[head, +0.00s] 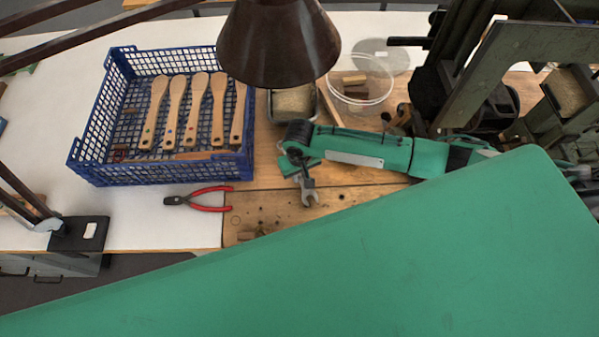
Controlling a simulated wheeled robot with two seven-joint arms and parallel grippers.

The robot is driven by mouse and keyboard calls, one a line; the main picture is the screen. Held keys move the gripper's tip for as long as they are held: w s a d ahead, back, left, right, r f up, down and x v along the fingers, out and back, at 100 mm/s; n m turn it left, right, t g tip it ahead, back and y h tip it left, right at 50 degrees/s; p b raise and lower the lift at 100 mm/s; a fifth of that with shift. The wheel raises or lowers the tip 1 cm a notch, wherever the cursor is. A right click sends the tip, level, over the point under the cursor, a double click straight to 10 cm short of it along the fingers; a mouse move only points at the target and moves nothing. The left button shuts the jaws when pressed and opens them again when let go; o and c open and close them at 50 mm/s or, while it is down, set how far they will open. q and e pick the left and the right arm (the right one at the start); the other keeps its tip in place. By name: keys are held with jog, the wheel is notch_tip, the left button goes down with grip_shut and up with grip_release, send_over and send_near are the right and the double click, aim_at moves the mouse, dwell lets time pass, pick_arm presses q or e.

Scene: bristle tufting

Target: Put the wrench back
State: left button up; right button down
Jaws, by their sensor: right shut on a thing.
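The wrench (310,198) is a small grey open-ended tool. It shows just below my right gripper (305,180), with its open jaw end toward the bottom of the picture. My right arm comes in from the right over the wooden board. My right gripper is shut on the wrench, and the fingers hide its upper part. I cannot tell how high the wrench is above the board. My left gripper is not in view.
A blue crate (85,155) holds several wooden brush handles. Red-handled pliers (212,207) lie on the wooden board (265,177) and white table. A brown lamp shade (277,42) hangs over the back. A clear round tub (360,100) and dark machine stand behind my right arm.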

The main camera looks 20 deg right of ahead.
aim_at(300, 177)
jog(key=shift+f, duration=0.45)
jog(key=c, duration=1.3)
grip_release()
jog(key=shift+c, duration=0.2)
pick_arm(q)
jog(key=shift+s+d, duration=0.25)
pick_arm(e)
jog(key=shift+r, duration=0.25)
notch_tip(300, 177, up, 7)
jog(key=shift+r+b, duration=0.15)
jog(key=shift+b, duration=0.6)
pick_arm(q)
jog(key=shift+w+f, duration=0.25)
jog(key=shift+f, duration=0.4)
